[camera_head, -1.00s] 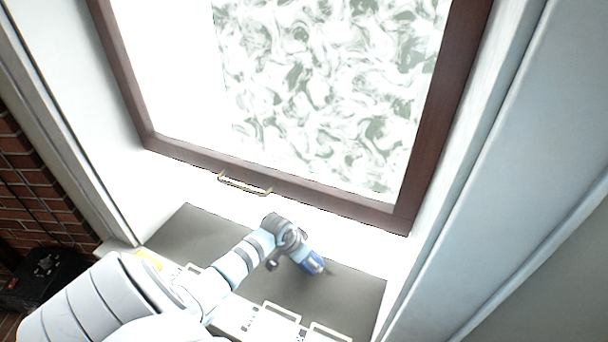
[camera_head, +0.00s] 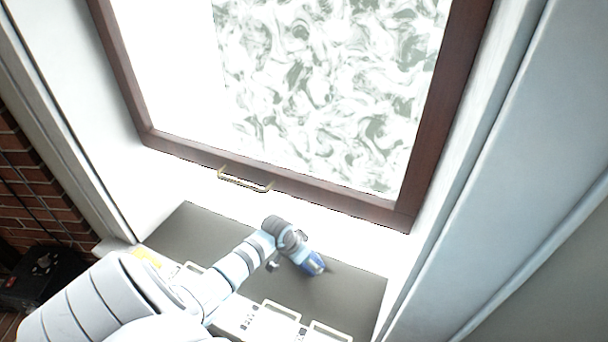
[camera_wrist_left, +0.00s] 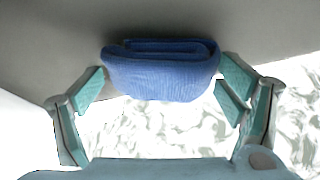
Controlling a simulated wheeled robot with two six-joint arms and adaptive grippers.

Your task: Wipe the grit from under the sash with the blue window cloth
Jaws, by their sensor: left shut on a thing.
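The window sash (camera_head: 330,198) has a dark brown frame with a pale handle (camera_head: 245,180) on its lower rail. The grey sill (camera_head: 195,228) lies in front, with a pale band between it and the rail. My left gripper (camera_head: 303,258) is over the right part of the sill, below the sash's lower rail in the picture. It is shut on the folded blue cloth (camera_head: 313,264). In the left wrist view the cloth (camera_wrist_left: 160,78) sits between the two fingers. I cannot tell whether the cloth touches the sill. I cannot make out any grit. My right gripper is out of view.
White fittings with loop handles (camera_head: 282,312) line the sill's front edge. A pale wall (camera_head: 530,170) closes the right side. A brick wall (camera_head: 35,200) and a dark object (camera_head: 40,275) are at far left. The sill's left part is bare.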

